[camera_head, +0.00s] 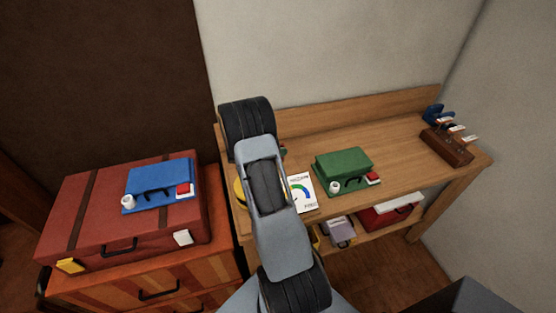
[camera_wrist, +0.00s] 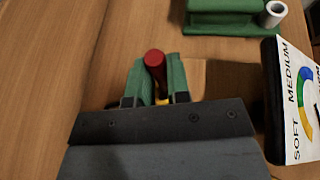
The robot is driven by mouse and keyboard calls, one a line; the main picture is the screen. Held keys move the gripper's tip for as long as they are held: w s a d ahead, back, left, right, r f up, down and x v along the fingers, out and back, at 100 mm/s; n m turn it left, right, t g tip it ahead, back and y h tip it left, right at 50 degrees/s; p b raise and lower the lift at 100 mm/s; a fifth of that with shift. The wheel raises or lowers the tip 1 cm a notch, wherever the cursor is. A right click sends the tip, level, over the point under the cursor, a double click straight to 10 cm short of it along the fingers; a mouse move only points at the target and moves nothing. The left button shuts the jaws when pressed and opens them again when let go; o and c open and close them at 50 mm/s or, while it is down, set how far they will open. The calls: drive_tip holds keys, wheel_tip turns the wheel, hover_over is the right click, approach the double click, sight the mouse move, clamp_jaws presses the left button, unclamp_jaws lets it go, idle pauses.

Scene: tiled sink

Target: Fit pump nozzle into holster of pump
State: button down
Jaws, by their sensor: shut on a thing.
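In the wrist view, my gripper (camera_wrist: 156,88) is shut on a red round-ended piece (camera_wrist: 154,60), with green parts on either side of it. The piece looks like the pump nozzle, though I cannot tell for sure. A small yellow bit shows just below it. The gripper is over the wooden bench top. No holster can be made out.
A gauge card (camera_head: 302,193) stands right of my arm, with a green case (camera_head: 343,165) beyond it on the bench (camera_head: 390,135). A wooden rack (camera_head: 447,146) is at the far right. A red suitcase (camera_head: 85,205) with a blue case (camera_head: 160,180) stands left.

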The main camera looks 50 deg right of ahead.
drive_tip(key=shift+w+f, duration=0.25)
drive_tip(key=shift+f, duration=0.15)
drive_tip(key=f+b, duration=0.2)
drive_tip(key=f, duration=0.1)
drive_tip(key=shift+w+f, duration=0.2)
drive_tip(key=c, duration=1.1)
unclamp_jaws()
drive_tip(key=shift+r, duration=0.1)
drive_tip(key=b+v, duration=0.3)
drive_tip(key=v, duration=0.7)
drive_tip(key=s+a+r+m+t+y, duration=0.3)
drive_tip(key=s+a+r+m+y, duration=0.1)
drive_tip(key=a, duration=0.4)
drive_tip(key=s+a+r+m+t+y, duration=0.2)
drive_tip(key=s+a+r+m+y, duration=0.2)
drive_tip(key=a, duration=0.5)
drive_tip(key=s+a+r+m+t+y, duration=0.3)
drive_tip(key=s+a+m, duration=0.3)
drive_tip(key=a, duration=0.3)
drive_tip(key=shift+s+a+r+t+y, duration=0.15)
drive_tip(key=shift+s+r+t+y, duration=0.15)
drive_tip(key=shift+s+r+y, duration=0.5)
drive_tip(key=shift+s+f, duration=0.1)
drive_tip(key=shift+f, duration=0.05)
